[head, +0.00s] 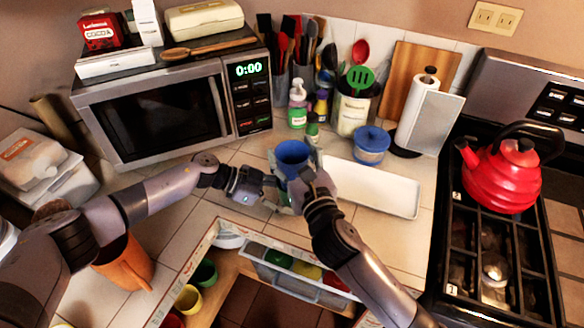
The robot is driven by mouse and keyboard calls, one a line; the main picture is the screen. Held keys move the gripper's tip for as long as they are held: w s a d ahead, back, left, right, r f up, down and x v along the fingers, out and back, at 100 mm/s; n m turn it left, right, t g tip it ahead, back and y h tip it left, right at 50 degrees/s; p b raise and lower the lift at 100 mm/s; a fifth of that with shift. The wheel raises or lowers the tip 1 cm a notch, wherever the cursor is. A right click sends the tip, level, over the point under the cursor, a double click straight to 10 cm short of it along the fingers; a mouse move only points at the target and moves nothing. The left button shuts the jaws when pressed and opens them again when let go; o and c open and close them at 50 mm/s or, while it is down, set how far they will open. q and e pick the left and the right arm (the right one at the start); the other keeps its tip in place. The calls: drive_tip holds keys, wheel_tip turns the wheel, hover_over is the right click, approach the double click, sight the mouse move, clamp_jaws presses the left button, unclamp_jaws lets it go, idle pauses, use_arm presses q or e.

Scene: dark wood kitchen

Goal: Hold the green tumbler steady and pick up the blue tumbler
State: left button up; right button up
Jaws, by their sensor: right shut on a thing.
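The blue tumbler (293,154) is upright over the counter in the middle of the head view, its open rim showing. My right gripper (296,172) is shut on it from the near side, and its fingers and wrist hide the tumbler's lower part. My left gripper (272,190) comes in from the left, close beside the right gripper and just below the blue tumbler. Its fingertips are partly hidden, so I cannot tell whether they are open or hold anything. No green tumbler shows clearly at the grippers. A green cup (204,272) sits low in the opening below the counter.
Bottles (298,104) and utensil holders are behind, the microwave (160,112) at back left. A red kettle (502,176) is on the stove. A yellow cup (188,298) is below the counter.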

drive_tip(key=shift+r, duration=1.95)
use_arm(q)
drive_tip(key=o, duration=0.9)
drive_tip(key=shift+o, duration=0.2)
drive_tip(key=shift+a, duration=0.1)
drive_tip(key=v, duration=1.2)
